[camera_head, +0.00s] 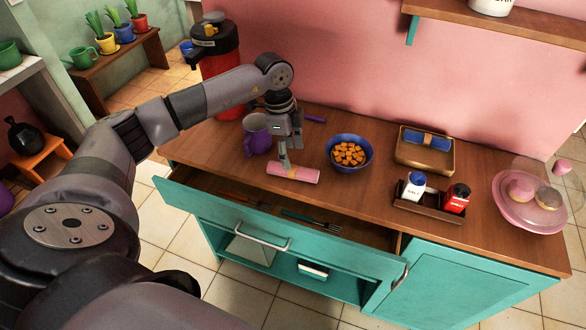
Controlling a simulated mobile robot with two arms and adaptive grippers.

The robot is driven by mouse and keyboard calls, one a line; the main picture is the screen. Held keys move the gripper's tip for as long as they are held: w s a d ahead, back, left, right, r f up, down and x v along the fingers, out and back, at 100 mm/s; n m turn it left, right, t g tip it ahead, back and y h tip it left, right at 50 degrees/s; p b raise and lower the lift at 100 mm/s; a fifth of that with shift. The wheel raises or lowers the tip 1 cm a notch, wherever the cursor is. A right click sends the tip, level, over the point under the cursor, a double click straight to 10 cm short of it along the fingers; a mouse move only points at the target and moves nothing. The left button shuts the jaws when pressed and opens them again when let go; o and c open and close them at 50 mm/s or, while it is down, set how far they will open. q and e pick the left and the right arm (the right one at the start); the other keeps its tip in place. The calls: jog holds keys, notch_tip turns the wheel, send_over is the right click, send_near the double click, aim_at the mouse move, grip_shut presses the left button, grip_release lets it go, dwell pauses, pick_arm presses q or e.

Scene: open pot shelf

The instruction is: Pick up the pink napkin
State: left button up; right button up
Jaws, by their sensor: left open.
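The pink napkin (295,173) is rolled up with a tan band around its middle. It lies on the wooden countertop, close to the front edge above the open drawer. My left gripper (288,155) hangs over the counter, pointing down, with its fingers apart and nothing seen between them. Its lower fingertip is just behind the napkin's left half and overlaps its edge in the picture. I cannot tell whether it touches the napkin. My right gripper is not in view.
A purple mug (257,139) stands left of my gripper. A blue bowl (349,165) of orange cubes is to the right. A shaker holder (428,208), a wooden tray (427,165) and a pink plate (530,218) are farther right. The teal drawer (210,217) is open below.

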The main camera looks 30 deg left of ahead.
aim_at(293, 171)
pick_arm(q)
jog(key=shift+s+d+f+p, duration=0.15)
jog(key=shift+f+p, duration=0.2)
jog(key=shift+f, duration=0.25)
jog(key=f, duration=0.1)
jog(key=f+p, duration=0.1)
jog(key=f, duration=0.1)
jog(key=shift+d+f, duration=0.25)
jog(key=shift+d, duration=0.05)
jog(key=shift+f, duration=0.4)
jog(key=c, duration=1.2)
